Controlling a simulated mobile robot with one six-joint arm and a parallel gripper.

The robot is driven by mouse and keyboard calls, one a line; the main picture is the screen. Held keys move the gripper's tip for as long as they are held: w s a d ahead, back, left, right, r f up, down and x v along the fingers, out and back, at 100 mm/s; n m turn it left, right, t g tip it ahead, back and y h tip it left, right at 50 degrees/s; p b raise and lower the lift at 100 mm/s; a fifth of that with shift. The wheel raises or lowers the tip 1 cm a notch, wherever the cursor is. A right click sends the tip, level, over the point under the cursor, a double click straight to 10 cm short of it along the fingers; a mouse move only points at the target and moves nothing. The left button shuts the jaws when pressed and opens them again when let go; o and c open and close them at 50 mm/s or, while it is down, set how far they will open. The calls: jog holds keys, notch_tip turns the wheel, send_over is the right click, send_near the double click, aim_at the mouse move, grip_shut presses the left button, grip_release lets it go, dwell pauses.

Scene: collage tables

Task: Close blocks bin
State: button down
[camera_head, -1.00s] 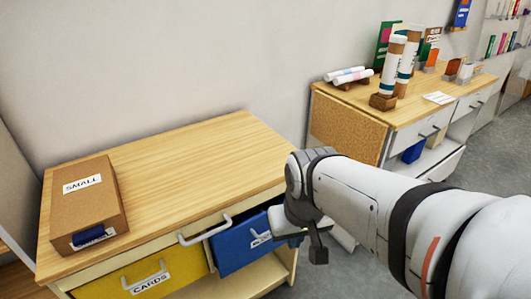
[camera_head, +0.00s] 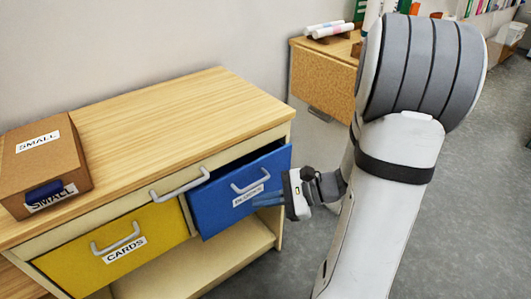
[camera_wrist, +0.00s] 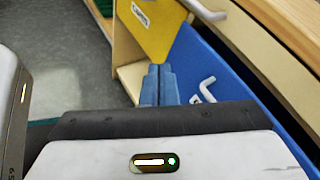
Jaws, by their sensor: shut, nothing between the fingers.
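The blue bin (camera_head: 228,196), with a white handle and a label ending in what looks like "BLOCKS", sits under the tabletop. It is pulled partly out, its front standing ahead of the cabinet face on the right. My gripper (camera_head: 262,197) is shut and empty at the lower right of the bin's front. Its blue fingertips are close to the front panel; I cannot tell whether they touch. In the wrist view the closed fingers (camera_wrist: 158,84) point along the blue panel (camera_wrist: 225,80), with the bin's handle (camera_wrist: 205,90) to their right.
The yellow bin (camera_head: 115,252), labelled CARDS, is left of the blue bin. A white handle (camera_head: 180,186) is above them on the cabinet. A cardboard box (camera_head: 40,160) marked SMALL is on the tabletop (camera_head: 170,120). Grey floor (camera_head: 300,265) is clear at the front right.

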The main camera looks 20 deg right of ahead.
jog(key=w+d+f+m+t+h+b, duration=0.2)
jog(key=w+d+f+m+t, duration=0.2)
jog(key=d+f+m+t, duration=0.35)
jog(key=m+t+h+b, duration=0.2)
jog(key=m+t+h, duration=0.3)
jog(key=m, duration=0.2)
send_near(281, 162)
jog(key=shift+g, duration=0.25)
jog(key=b+x, duration=0.1)
jog(key=x, duration=0.2)
jog(key=b+x, duration=0.1)
jog(key=x, duration=0.2)
jog(key=shift+w+a+r, duration=0.25)
jog(key=shift+w, duration=0.1)
